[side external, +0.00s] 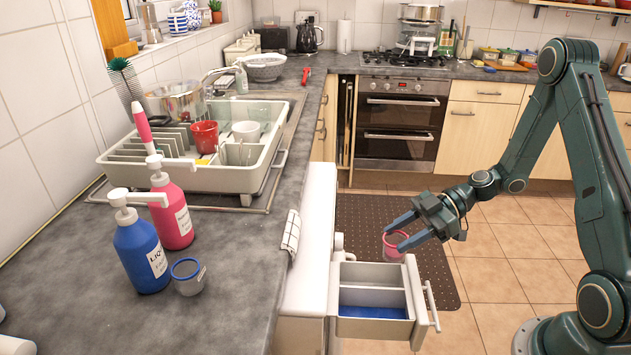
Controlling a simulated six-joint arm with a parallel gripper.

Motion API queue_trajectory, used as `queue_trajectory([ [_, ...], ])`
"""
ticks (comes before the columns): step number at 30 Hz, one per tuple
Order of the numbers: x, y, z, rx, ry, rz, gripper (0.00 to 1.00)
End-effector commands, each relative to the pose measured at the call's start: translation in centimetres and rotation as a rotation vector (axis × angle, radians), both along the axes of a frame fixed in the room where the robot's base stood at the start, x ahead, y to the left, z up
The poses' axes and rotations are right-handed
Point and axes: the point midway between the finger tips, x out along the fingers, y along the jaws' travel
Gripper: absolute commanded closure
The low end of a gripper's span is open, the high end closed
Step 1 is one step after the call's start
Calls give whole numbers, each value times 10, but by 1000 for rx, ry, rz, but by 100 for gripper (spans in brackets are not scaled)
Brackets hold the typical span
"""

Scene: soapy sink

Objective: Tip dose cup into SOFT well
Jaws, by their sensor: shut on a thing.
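My gripper (396,238) is shut on a clear dose cup with a pink rim (392,252). The cup looks upright, above and slightly beyond the open detergent drawer (420,305), apart from it. What is in the cup cannot be made out. The drawer has two wells: the far well (372,273) looks pale and empty, and the near well (372,301) has blue in it. No SOFT marking is readable at this size. A pink pump bottle (171,215) and a blue pump bottle (142,255) stand on the counter.
A second clear cup with a blue rim (188,278) stands beside the blue bottle. A dish rack (245,178) with crockery sits in the sink area. A checked cloth (291,232) hangs at the counter edge. The floor around the drawer is open.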

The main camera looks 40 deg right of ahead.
Motion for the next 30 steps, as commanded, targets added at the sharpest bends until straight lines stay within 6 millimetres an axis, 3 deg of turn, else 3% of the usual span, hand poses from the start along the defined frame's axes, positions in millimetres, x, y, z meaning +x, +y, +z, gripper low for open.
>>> queue_trajectory([
  [18,4,5,-31,-281,273,4,82],
  [30,11,11,-38,-497,488,4,82],
])
